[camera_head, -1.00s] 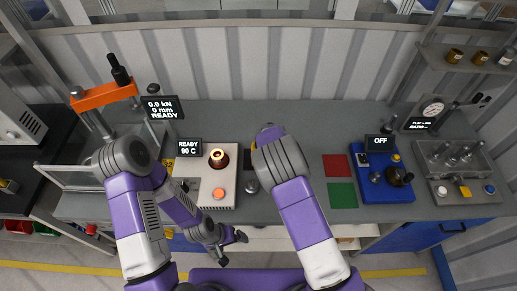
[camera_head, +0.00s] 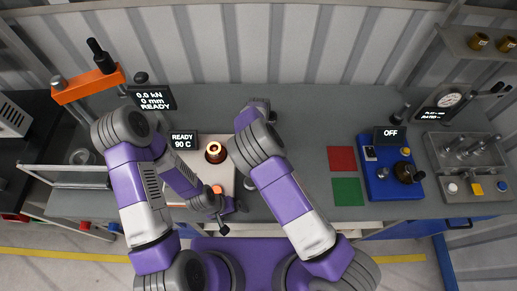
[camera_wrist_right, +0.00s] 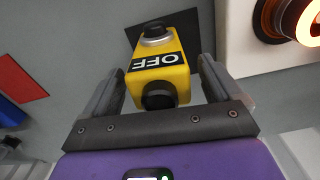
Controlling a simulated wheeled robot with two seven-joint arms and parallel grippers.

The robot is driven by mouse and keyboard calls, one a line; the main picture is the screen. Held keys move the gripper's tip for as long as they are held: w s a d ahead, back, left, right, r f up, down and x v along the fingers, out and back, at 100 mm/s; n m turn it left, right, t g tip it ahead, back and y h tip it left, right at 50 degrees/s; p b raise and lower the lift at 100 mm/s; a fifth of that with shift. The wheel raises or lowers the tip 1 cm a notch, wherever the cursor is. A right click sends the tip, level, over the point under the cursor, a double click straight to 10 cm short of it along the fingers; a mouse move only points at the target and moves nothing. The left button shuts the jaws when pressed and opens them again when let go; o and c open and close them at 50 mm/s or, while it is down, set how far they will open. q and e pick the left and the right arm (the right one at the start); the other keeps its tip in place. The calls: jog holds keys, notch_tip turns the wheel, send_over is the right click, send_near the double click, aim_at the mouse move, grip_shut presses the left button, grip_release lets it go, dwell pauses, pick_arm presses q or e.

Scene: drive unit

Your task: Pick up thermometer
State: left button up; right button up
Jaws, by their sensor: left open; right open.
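I take the yellow device with a black "OFF" display (camera_wrist_right: 158,68) in the right wrist view to be the thermometer. It stands on a dark square pad (camera_wrist_right: 183,25) on the grey bench. My right gripper (camera_wrist_right: 161,64) is open, with one finger on each side of the yellow body and small gaps showing. In the head view my right arm hides the device and the right gripper's fingers. My left gripper (camera_head: 233,218) is open and empty near the bench's front edge, below the heater unit.
The heater unit (camera_head: 225,180) with a glowing copper ring (camera_head: 214,151) stands left of my right arm. An orange press (camera_head: 88,86) is farther left. Red (camera_head: 342,159) and green (camera_head: 347,191) squares and a blue unit (camera_head: 381,178) lie right.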

pick_arm(q)
jog(key=shift+f, duration=0.25)
pick_arm(e)
jog(key=shift+f, duration=0.35)
jog(key=shift+c, duration=0.3)
jog(key=c, duration=1.2)
pick_arm(q)
jog(key=shift+r, duration=0.25)
jog(key=shift+r+p, duration=0.8)
jog(key=shift+p, duration=0.2)
pick_arm(e)
jog(key=shift+o, duration=0.2)
notch_tip(320, 180, up, 3)
jog(key=shift+w+r, duration=0.15)
jog(key=shift+r, duration=0.05)
pick_arm(q)
jog(key=shift+f, duration=0.1)
pick_arm(e)
notch_tip(320, 180, up, 7)
jog(key=shift+f, duration=0.15)
jog(key=shift+f, duration=0.1)
